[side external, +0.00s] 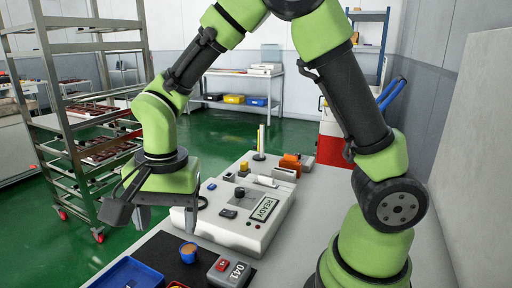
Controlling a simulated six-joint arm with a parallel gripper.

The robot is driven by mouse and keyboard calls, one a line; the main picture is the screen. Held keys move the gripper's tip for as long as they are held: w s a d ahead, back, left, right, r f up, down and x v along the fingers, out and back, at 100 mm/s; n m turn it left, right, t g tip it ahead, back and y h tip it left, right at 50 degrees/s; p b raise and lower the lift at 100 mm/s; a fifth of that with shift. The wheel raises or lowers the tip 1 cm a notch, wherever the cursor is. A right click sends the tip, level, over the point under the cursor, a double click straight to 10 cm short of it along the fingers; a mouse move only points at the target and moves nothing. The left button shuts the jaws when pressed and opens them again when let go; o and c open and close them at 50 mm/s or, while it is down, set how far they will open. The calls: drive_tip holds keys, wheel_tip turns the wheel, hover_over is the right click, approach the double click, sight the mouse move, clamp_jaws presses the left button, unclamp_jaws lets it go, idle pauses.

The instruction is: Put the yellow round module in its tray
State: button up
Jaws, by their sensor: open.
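A small round module (188,253) with a yellow-orange top and a blue side stands on the dark mat (160,257) at the lower middle. It is the only round yellowish piece I can make out near my gripper. My gripper (166,222) is open and points down, above and a little left of this module, apart from it. Nothing shows between the fingers. A blue tray (112,276) lies at the lower left, cut by the frame edge. A red piece or tray (177,285) barely shows at the bottom edge. I cannot tell which tray is the yellow module's.
A light grey machine (240,228) with a "READY" display stands behind the mat. A grey box (229,272) marked "041" with a red button is right of the module. Orange blocks (290,162) and a yellow-white post (261,140) stand farther back. A metal rack (60,120) is at left.

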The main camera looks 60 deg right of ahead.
drive_tip(key=s+d+r+n+t, duration=0.3)
drive_tip(key=s+r+n, duration=0.1)
drive_tip(key=s+r, duration=0.2)
drive_tip(key=s+d+r+n+t+y, duration=0.1)
drive_tip(key=s+d+r+n+t, duration=0.2)
drive_tip(key=s+r, duration=0.4)
drive_tip(key=shift+s+d+n, duration=0.35)
drive_tip(key=shift+s+n, duration=0.25)
drive_tip(key=shift+n, duration=0.1)
